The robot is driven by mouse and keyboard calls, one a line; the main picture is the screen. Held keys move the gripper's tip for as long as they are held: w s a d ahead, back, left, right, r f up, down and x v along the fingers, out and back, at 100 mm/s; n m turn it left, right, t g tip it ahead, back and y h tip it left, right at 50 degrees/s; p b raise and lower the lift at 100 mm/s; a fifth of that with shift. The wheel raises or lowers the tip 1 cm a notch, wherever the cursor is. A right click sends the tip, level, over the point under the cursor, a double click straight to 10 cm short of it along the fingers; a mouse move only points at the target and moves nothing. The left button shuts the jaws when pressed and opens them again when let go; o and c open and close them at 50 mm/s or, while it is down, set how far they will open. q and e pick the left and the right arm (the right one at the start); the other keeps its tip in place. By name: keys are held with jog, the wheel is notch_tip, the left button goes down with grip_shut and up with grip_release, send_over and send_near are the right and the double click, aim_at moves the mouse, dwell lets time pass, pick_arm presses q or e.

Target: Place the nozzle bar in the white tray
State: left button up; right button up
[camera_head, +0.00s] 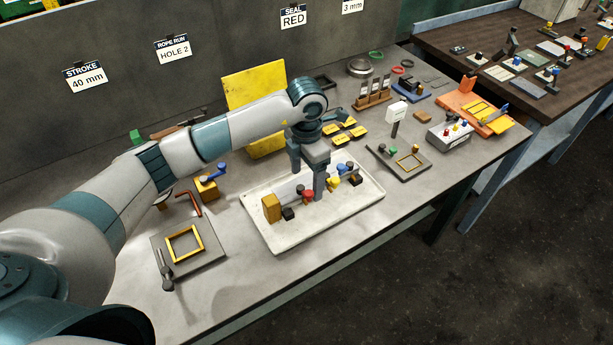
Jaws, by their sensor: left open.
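The white tray (318,222) stands on the middle of the grey bench. A row of coloured parts, which looks like the nozzle bar (309,195), lies along it inside its rim, with red, yellow and blue knobs and dark pieces. A tan block (271,207) stands at the row's left end. My left gripper (317,188) points down over the middle of the row, open, with its fingers among the knobs. The fingers hide part of the row, and I cannot tell whether they touch it. My right gripper is out of view.
A plate with a yellow frame (184,244) lies left of the tray. A yellow panel (254,87) stands behind it. To the right are a grey plate with a small frame (409,161), a control box (449,134) and an orange fixture (470,102).

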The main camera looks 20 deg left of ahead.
pick_arm(q)
jog(key=shift+r, duration=0.1)
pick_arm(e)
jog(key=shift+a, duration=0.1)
pick_arm(q)
jog(key=shift+r, duration=0.35)
notch_tip(320, 180, up, 11)
jog(key=b, duration=0.4)
jog(key=shift+r, duration=0.2)
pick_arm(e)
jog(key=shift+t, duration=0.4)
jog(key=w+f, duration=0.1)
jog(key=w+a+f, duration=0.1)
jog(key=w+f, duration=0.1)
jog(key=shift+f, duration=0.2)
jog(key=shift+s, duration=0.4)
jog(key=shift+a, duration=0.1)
